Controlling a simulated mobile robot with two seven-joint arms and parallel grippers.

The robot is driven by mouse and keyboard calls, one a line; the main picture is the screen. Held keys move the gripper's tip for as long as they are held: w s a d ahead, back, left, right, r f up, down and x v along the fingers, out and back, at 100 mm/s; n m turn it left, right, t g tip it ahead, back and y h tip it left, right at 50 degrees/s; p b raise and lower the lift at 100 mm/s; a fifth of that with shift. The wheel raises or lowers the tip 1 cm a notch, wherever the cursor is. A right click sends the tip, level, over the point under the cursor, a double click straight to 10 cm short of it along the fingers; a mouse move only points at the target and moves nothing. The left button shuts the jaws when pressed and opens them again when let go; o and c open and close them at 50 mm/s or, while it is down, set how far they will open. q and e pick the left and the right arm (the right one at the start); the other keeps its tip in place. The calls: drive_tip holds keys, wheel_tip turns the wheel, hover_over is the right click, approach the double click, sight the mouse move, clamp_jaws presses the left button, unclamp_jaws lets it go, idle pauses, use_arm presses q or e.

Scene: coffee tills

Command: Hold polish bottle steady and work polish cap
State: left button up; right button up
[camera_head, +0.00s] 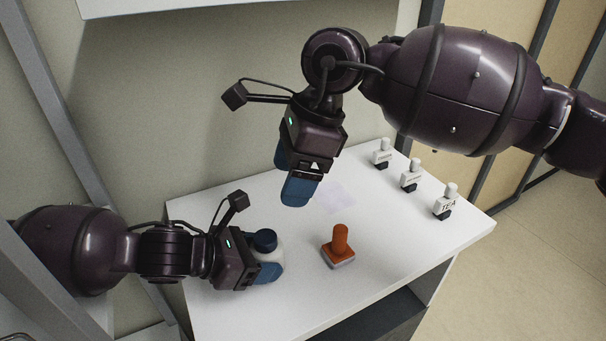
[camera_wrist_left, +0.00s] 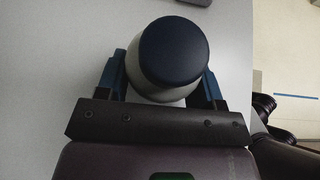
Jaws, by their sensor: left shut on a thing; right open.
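The polish bottle is a white, round bottle (camera_head: 269,256) standing on the white counter at the left in the head view. Its dark blue polish cap (camera_head: 264,240) sits on top; the cap also fills the middle of the left wrist view (camera_wrist_left: 174,50). My left gripper (camera_head: 264,272) is shut on the bottle, with a blue finger on each side of the white body below the cap (camera_wrist_left: 160,85). My right gripper (camera_head: 296,180) is open and empty, fingers pointing down, above the back of the counter and apart from the bottle.
An orange-handled stamp (camera_head: 340,241) on a grey base stands right of the bottle. Several small white stamps with dark bases, one marked TEA (camera_head: 446,203), line the right side. A pale sheet (camera_head: 337,197) lies mid-counter. The white counter (camera_head: 400,255) is bare at front right.

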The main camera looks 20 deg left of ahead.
use_arm(q)
drive_tip(key=o, duration=1.3)
drive_tip(key=shift+s+a+r, duration=0.2)
drive_tip(key=shift+s+a, duration=0.05)
drive_tip(key=s+a, duration=0.1)
drive_tip(key=s, duration=0.1)
drive_tip(key=s+a+r, duration=0.1)
drive_tip(key=a, duration=0.1)
drive_tip(key=shift+s+a, duration=0.15)
drive_tip(key=shift+s, duration=0.25)
drive_tip(key=shift+s+a+r, duration=0.1)
drive_tip(key=shift+s+a, duration=1.35)
drive_tip(key=shift+s, duration=0.2)
drive_tip(key=shift+s+a, duration=1.45)
drive_tip(key=shift+s, duration=0.15)
